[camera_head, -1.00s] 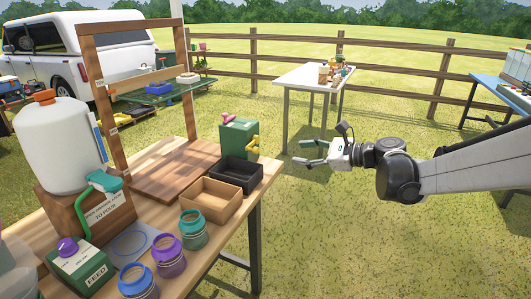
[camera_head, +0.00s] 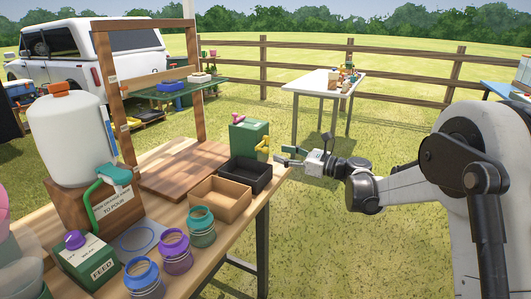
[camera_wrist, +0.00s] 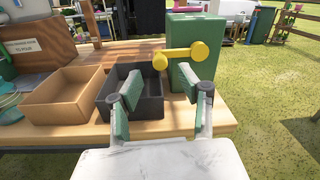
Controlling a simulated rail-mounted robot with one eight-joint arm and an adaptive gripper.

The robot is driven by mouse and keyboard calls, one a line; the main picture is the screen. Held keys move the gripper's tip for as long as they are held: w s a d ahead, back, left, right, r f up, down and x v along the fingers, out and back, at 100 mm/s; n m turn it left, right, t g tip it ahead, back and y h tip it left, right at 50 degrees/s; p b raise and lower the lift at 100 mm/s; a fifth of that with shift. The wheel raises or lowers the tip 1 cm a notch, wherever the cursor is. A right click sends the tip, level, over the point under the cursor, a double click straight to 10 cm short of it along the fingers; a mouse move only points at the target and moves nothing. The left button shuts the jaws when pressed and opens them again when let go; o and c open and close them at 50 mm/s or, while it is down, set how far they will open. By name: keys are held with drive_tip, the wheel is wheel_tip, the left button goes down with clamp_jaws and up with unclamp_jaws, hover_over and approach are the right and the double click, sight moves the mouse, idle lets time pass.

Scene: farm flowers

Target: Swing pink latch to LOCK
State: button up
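A green box (camera_head: 246,138) stands at the far right corner of the wooden table. A pink latch (camera_head: 238,119) sits near its top; no LOCK mark is readable. A yellow handle (camera_head: 263,146) sticks out from the box's side. My gripper (camera_head: 283,156) is open and empty just right of the box. In the wrist view its green-padded fingers (camera_wrist: 154,95) are spread in front of the handle, with no clear contact.
A black tray (camera_head: 269,180) and a brown tray (camera_head: 244,205) stand in front of the box. Several jars (camera_head: 201,228) line the table's front edge. A white dispenser (camera_head: 68,135) stands at left. Open grass lies right of the table.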

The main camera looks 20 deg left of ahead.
sight(268, 149)
drive_tip(key=a, duration=0.3)
drive_tip(key=w+a+b, duration=0.1)
drive_tip(key=a, duration=0.3)
drive_tip(key=shift+w, duration=0.2)
clamp_jaws()
